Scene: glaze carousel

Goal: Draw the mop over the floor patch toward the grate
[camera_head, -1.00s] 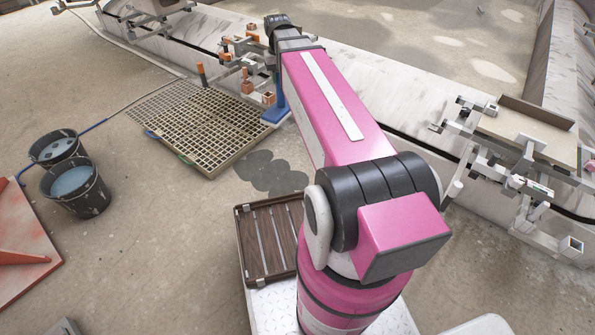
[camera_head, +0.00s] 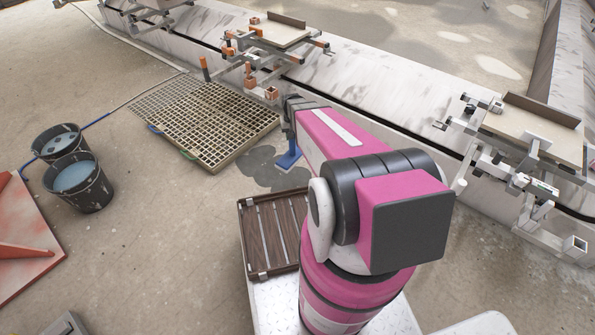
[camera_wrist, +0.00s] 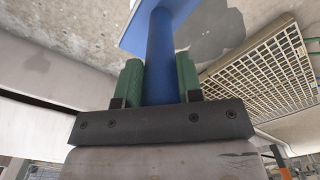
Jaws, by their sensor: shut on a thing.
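My gripper (camera_wrist: 160,78) is shut on the blue handle of the mop (camera_wrist: 161,50), with a green finger on either side of it. In the head view the mop's flat blue head (camera_head: 288,160) is low at the far right edge of the dark floor patch (camera_head: 262,172); whether it touches the floor is hard to tell. The patch also shows in the wrist view (camera_wrist: 222,36), right of the mop head. The grate (camera_head: 188,108) lies left of and beyond the mop, with a gap between. My arm hides most of the handle in the head view.
Two dark buckets (camera_head: 82,196) of water stand at left. A slatted brown tray (camera_head: 246,240) is at the near side of the patch. A long pale curb (camera_head: 345,85) carrying fixtures (camera_head: 525,135) runs behind. Floor left of the tray is clear.

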